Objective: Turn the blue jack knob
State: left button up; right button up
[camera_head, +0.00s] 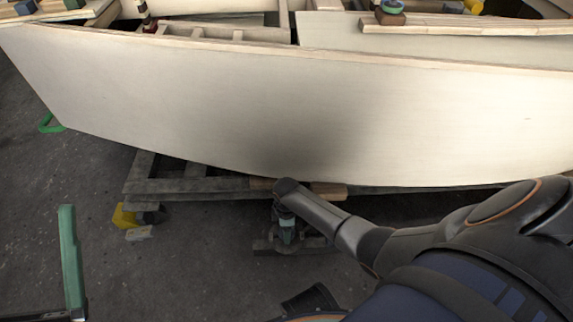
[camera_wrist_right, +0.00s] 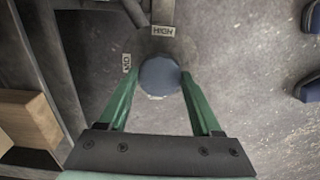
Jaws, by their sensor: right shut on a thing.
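The blue jack knob (camera_wrist_right: 159,76) is a round, faceted blue-grey knob in the middle of the right wrist view. The two green fingers of my right gripper (camera_wrist_right: 160,84) are shut on it, one on each side. A label reading HIGH (camera_wrist_right: 163,31) and a second, turned label (camera_wrist_right: 126,63) sit beside the knob on a dark round plate. In the head view my right gripper (camera_head: 287,229) points down beside the hull, and my wrist hides the knob. One green finger of my left gripper (camera_head: 70,258) shows at the lower left, apart from everything.
The pale plywood hull (camera_head: 190,95) spans the view above a dark timber cradle (camera_head: 185,187). A yellow block (camera_head: 124,217) stands by the cradle's left end. A wooden block (camera_wrist_right: 28,117) lies left of my right gripper. The floor (camera_head: 150,275) at front left is clear.

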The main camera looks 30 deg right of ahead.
jog(key=c, duration=0.4)
